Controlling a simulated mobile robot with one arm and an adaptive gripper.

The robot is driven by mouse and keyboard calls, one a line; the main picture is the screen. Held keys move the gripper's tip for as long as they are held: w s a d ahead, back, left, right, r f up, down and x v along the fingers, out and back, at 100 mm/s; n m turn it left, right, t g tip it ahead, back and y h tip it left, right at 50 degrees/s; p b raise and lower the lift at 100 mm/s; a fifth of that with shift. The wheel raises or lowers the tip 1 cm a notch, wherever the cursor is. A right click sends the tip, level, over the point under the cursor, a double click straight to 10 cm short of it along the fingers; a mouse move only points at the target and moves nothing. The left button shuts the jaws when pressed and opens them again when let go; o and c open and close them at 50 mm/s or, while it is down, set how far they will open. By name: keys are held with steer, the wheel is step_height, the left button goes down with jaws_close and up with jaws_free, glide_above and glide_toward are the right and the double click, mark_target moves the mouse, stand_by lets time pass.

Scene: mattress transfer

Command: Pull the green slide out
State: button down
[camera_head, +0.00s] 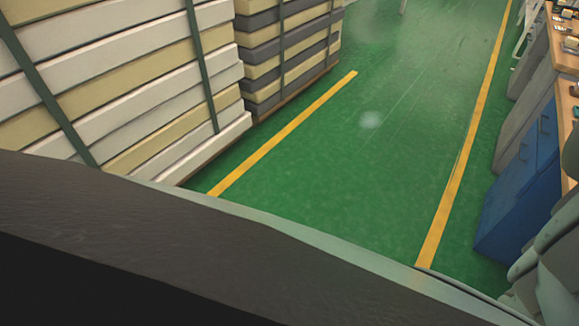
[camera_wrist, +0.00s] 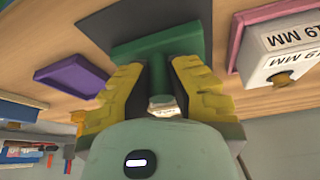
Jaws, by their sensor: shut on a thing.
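In the wrist view, the green slide (camera_wrist: 185,37) shows as a flat green plate with a green stem running down between my fingers. My gripper (camera_wrist: 159,78) has yellow fingers with dark backs, one on each side of the stem. It is shut on that stem. A small pale labelled piece shows at the stem's lower end. The slide is set at a wooden surface beside a dark grey panel (camera_wrist: 140,14). The head view does not show the slide or my gripper.
In the head view, foam slab stacks (camera_head: 150,70) stand left, a blue cabinet (camera_head: 518,190) right, with clear green floor (camera_head: 370,150) between.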

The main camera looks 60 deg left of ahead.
steer(key=shift+a+f, duration=0.15)
steer(key=shift+f, duration=0.05)
steer(key=c, duration=1.2)
jaws_free()
steer(key=o, duration=0.4)
steer(key=shift+r, duration=0.1)
steer(key=shift+c, duration=0.2)
steer(key=shift+a+r, duration=0.15)
steer(key=shift+r, duration=0.45)
steer(key=v, duration=0.6)
steer(key=shift+r, duration=0.1)
